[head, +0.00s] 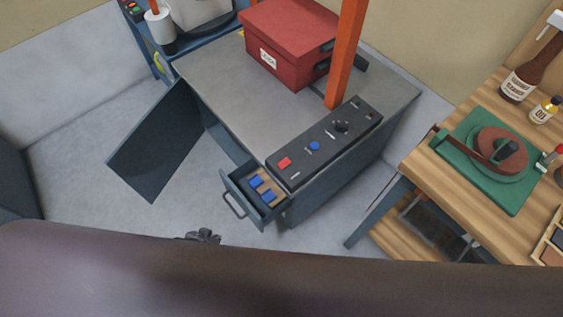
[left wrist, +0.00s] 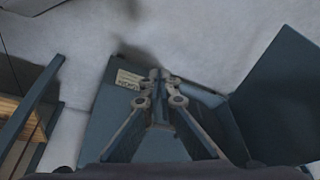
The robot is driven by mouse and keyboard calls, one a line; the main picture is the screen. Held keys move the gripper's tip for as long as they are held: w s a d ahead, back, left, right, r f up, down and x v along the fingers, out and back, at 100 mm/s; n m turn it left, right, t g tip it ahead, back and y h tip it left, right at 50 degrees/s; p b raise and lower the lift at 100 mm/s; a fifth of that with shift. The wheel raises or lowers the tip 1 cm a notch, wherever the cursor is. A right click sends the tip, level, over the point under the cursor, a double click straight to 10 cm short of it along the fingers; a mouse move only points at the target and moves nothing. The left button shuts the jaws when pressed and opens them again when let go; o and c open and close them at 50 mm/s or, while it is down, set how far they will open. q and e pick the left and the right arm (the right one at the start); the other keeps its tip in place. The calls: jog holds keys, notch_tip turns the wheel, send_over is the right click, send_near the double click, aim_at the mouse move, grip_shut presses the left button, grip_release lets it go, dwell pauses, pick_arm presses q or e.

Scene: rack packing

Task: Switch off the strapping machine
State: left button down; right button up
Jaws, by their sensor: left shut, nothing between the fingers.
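The strapping machine is a dark blue-grey cabinet with a grey top (head: 215,75) and an orange upright (head: 346,50). Its black control panel (head: 325,143) runs along the near right edge, with a red button (head: 284,162), a blue button (head: 314,146) and a black knob (head: 341,127). Whether it is on cannot be told. My left gripper (head: 203,236) mostly hides behind a large dark shape at the bottom; only its tip shows, left of the open drawer and apart from the panel. In the left wrist view the fingers (left wrist: 158,74) are shut and empty before a blue-grey surface with a pale label.
The open drawer (head: 230,197) juts out below the panel and holds blue items. A cabinet door (head: 158,140) stands open at left. A red box (head: 290,40) sits on the machine top. A wooden bench (head: 420,160) with a green device (head: 470,175) stands at right.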

pick_arm(q)
jog(key=w+d+r+m+t+h+b, duration=0.1)
jog(key=w+d+r+h+b, duration=0.15)
jog(key=w+r, duration=0.55)
jog(key=w+d+r+m+t+h+b, duration=0.15)
jog(key=w+d+r, duration=0.25)
jog(key=w+r, duration=0.45)
jog(key=d+r+m+h, duration=0.1)
jog(key=d+r+m, duration=0.1)
jog(key=d+r, duration=0.2)
jog(key=d+r+m+h+b, duration=0.1)
jog(key=d+r, duration=0.3)
jog(key=r, duration=0.7)
jog(key=shift+s+d+m+h, duration=0.35)
jog(key=shift+d+m+h, duration=0.05)
jog(key=shift+m, duration=0.05)
jog(key=shift+t, duration=0.25)
send_over(281, 164)
jog(key=f, duration=0.5)
jog(key=shift+s+a+f, duration=0.25)
jog(key=shift+s+f, duration=0.15)
jog(key=f, duration=0.3)
jog(key=shift+w+d+f, duration=0.2)
jog(key=shift+w+d, duration=0.1)
jog(key=shift+f, duration=0.5)
